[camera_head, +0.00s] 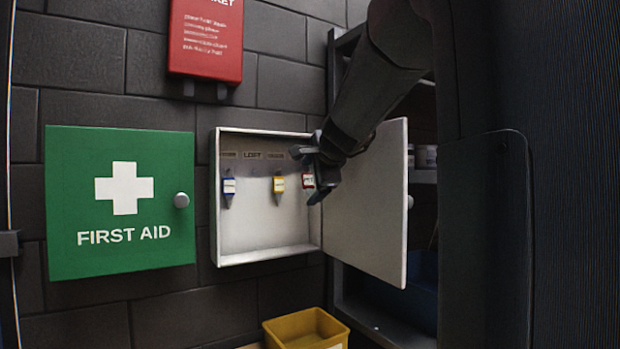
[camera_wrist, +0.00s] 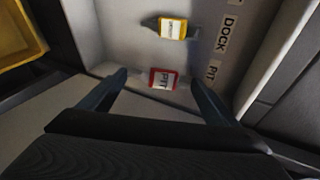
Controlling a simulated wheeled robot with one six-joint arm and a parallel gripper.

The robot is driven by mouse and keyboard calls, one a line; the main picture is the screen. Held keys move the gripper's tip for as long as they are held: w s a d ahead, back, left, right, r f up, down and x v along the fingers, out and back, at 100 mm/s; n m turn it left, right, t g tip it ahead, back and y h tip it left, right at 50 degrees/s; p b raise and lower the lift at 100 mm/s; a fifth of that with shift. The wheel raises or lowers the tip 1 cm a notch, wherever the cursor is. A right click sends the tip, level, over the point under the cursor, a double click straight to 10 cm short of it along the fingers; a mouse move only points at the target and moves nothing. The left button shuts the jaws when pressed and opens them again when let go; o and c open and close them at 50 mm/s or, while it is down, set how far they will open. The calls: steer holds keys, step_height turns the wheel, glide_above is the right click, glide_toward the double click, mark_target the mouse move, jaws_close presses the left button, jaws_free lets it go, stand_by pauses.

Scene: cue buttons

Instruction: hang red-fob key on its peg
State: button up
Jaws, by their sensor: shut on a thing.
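The red-fob key (camera_head: 307,180) is at the right side of the white key cabinet (camera_head: 262,238), partly hidden by my gripper (camera_head: 313,178). In the wrist view the red fob (camera_wrist: 163,79) reads "PIT" and lies between my two fingers (camera_wrist: 160,80). My gripper is shut on the key. A label "PIT" (camera_wrist: 211,72) is on the cabinet back near it. The red key's peg is hidden, and I cannot tell whether the key touches it. A blue-fob key (camera_head: 229,187) and a yellow-fob key (camera_head: 279,184) hang to the left.
The cabinet door (camera_head: 370,205) stands open at the right, close to my arm. A green first aid box (camera_head: 120,265) and a red box (camera_head: 205,60) are on the wall. A yellow bin (camera_head: 300,330) sits below. Shelves (camera_head: 425,177) are behind the door.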

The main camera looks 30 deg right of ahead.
mark_target(306, 178)
steer(key=shift+w+f+p, duration=0.2)
steer(key=shift+w+p, duration=0.3)
steer(key=shift+w, duration=1.1)
steer(key=o, duration=1)
steer(key=shift+r, duration=0.1)
steer(key=v, duration=0.7)
steer(key=shift+s+b, duration=0.4)
